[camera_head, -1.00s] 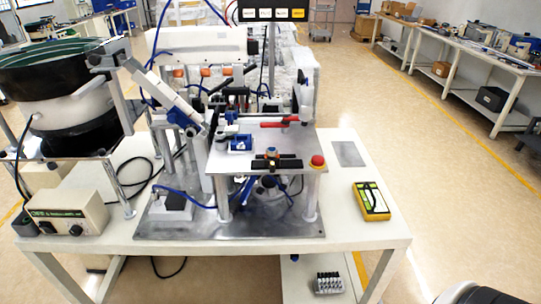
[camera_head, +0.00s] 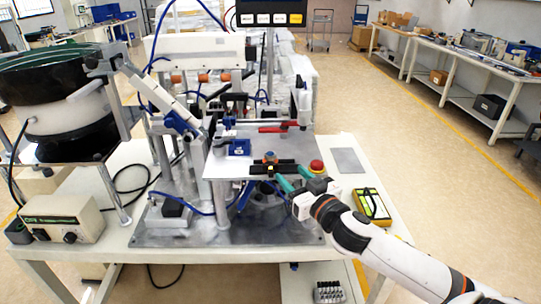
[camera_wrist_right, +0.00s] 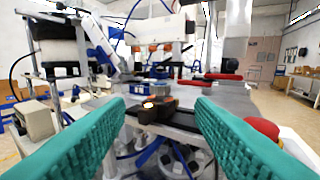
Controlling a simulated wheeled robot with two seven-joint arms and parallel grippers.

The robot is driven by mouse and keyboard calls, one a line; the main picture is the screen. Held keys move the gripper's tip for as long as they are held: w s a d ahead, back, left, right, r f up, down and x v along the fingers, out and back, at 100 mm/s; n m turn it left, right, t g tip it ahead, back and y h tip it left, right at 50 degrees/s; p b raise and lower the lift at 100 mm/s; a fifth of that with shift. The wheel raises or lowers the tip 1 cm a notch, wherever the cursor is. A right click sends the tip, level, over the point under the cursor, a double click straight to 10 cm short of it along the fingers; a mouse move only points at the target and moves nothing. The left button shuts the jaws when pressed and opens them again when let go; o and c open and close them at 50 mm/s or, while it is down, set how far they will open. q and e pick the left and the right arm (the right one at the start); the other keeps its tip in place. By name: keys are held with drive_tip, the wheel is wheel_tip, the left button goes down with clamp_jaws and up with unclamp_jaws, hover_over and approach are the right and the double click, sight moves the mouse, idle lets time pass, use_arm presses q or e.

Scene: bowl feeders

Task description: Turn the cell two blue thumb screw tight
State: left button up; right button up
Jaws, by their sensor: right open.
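A small blue-topped thumb screw (camera_head: 269,154) with an orange part below it sits on a black bar at the front edge of the metal plate (camera_head: 222,168). In the right wrist view the blue thumb screw (camera_wrist_right: 159,86) is near the middle, beyond the fingertips. My right gripper (camera_head: 288,175) has green fingers and is open and empty, just in front and to the right of the screw. Its fingers (camera_wrist_right: 160,102) frame the black bar and stay apart from the screw. Whether the screw is tight cannot be seen. My left gripper is not in view.
A red push button (camera_head: 316,166) stands close to the right finger. A blue block (camera_head: 239,147) and a red-handled clamp (camera_head: 278,128) are on the plate. A bowl feeder (camera_head: 60,105) is at the left. A yellow device (camera_head: 372,204) lies on the right of the table.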

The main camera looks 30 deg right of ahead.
sight(273, 157)
drive_tip(key=w, duration=0.3)
drive_tip(key=w+p, duration=0.1)
drive_tip(key=w, duration=0.2)
drive_tip(key=w+p, duration=0.1)
drive_tip(key=w, duration=0.3)
drive_tip(key=shift+w+d, duration=0.1)
drive_tip(key=shift+d, duration=0.25)
drive_tip(key=shift+w+f, duration=0.1)
drive_tip(key=shift+w, duration=0.55)
drive_tip(key=c, duration=0.9)
